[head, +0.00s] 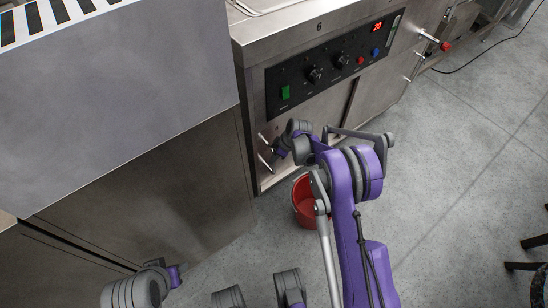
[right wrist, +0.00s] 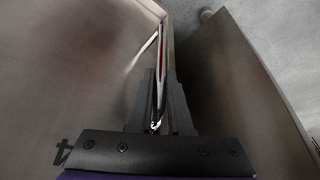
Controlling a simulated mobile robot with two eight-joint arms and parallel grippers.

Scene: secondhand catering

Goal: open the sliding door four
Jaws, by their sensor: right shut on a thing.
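The sliding door (head: 315,115) is a plain steel front below the control panel; a black figure 4 shows on the steel face (right wrist: 80,80) in the right wrist view. A slim shiny bar handle (right wrist: 160,65) stands on that face; in the head view it shows as a pale bar (head: 265,160) near the front's left edge. My right gripper (head: 279,151) is at this handle; its fingers (right wrist: 160,112) are shut on the bar, one on each side. The arm partly hides the door's lower part. My left gripper is not in view; only part of my left arm shows, bottom left.
A red bucket (head: 304,204) stands on the floor close to the door, just below my right arm. A grey steel cabinet (head: 140,185) borders the door on the left. Open floor (head: 460,150) lies right. Dark furniture legs (head: 530,255) stand at lower right.

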